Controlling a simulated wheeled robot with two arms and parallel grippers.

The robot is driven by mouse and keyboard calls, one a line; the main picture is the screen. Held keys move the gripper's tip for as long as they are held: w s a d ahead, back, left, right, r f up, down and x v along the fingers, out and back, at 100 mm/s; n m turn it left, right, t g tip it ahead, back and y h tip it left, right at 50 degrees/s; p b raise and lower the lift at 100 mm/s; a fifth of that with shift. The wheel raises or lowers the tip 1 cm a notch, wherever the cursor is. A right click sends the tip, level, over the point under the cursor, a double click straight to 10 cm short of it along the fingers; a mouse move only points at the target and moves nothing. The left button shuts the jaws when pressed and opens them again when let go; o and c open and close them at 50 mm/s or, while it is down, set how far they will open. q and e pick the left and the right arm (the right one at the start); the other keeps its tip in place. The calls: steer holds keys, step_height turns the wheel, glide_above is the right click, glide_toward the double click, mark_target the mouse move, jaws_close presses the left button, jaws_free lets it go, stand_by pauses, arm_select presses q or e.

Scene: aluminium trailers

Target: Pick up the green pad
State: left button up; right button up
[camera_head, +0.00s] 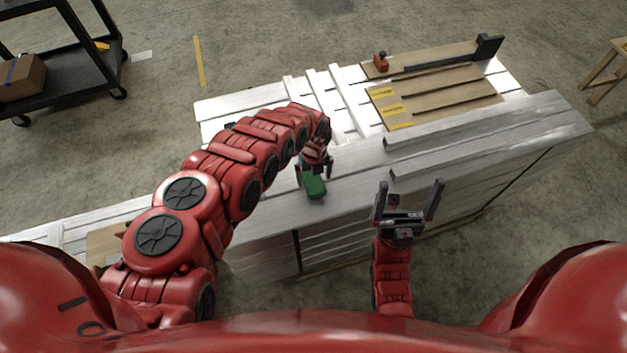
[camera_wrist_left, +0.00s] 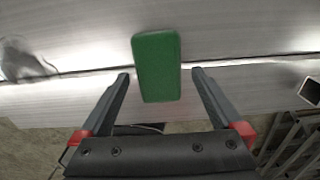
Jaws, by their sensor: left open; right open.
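The green pad (camera_head: 314,186) lies on the silver aluminium surface, near its front edge in the head view. In the left wrist view the pad (camera_wrist_left: 157,66) is a green rounded block at the upper middle, its lower end between the fingertips. My left gripper (camera_head: 314,176) is over the pad; its fingers (camera_wrist_left: 160,76) are apart on either side, with gaps to the pad, and it holds nothing. My right gripper (camera_head: 408,190) is open and empty, in front of the aluminium stack.
Long aluminium beams (camera_head: 490,128) lie on the right of the surface. Behind are wooden boards with yellow labels (camera_head: 390,108) and a small red object (camera_head: 381,62). A black cart (camera_head: 70,65) with a cardboard box (camera_head: 22,78) stands at the back left.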

mark_target(313, 180)
arm_select(q)
steer(key=shift+a+f, duration=0.15)
steer(key=shift+f, duration=0.5)
steer(key=shift+c, duration=0.2)
steer(key=c, duration=1.3)
steer(key=shift+o, duration=0.2)
steer(key=shift+r, duration=0.1)
steer(key=shift+w+r, duration=0.1)
steer(key=shift+r, duration=0.25)
step_height(313, 180, up, 8)
steer(key=shift+f+b, duration=0.15)
steer(key=shift+b, duration=0.65)
steer(key=shift+r, duration=0.75)
